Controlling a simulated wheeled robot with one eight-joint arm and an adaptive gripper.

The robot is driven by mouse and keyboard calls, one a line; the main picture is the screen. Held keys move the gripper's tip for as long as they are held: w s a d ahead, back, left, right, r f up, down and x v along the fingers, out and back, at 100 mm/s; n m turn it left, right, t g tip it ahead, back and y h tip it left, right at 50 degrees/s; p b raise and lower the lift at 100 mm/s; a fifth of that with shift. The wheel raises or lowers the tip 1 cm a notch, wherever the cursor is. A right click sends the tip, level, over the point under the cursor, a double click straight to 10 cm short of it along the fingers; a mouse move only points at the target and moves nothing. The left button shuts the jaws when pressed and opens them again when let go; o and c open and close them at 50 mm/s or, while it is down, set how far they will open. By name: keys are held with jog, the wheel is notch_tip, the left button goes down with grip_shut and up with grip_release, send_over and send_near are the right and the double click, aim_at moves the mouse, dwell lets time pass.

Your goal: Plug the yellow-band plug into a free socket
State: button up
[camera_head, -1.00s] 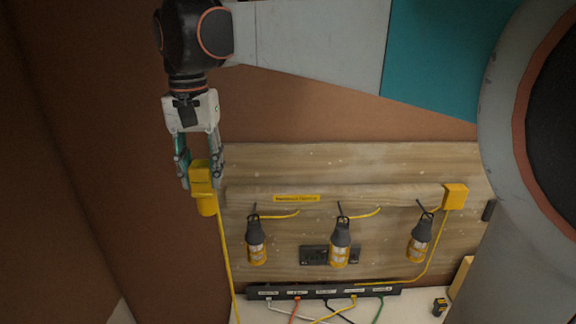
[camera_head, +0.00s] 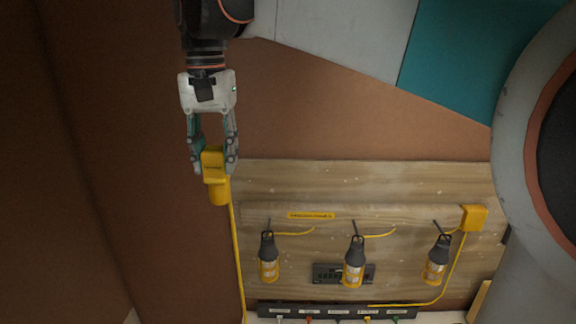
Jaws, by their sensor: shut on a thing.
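My gripper (camera_head: 213,160) is shut on a yellow plug (camera_head: 218,190) and holds it in the air at the left of the wooden board. A yellow cable (camera_head: 238,265) hangs from the plug down past the bottom edge of the picture. A dark power strip (camera_head: 290,308) lies along the bottom of the board with several cables at its labelled positions, one of them yellow. A dark panel (camera_head: 325,273) sits on the board, partly hidden by the middle lamp. I cannot tell which socket is free.
Three hanging work lamps (camera_head: 268,258) are on hooks along the wooden board (camera_head: 350,180). A yellow box (camera_head: 474,217) at the right has a yellow cable running down to the strip. The brown wall left of the board looks clear.

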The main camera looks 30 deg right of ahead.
notch_tip(320, 180, up, 18)
jog(key=shift+f, duration=0.15)
dwell(2.0)
dwell(1.4)
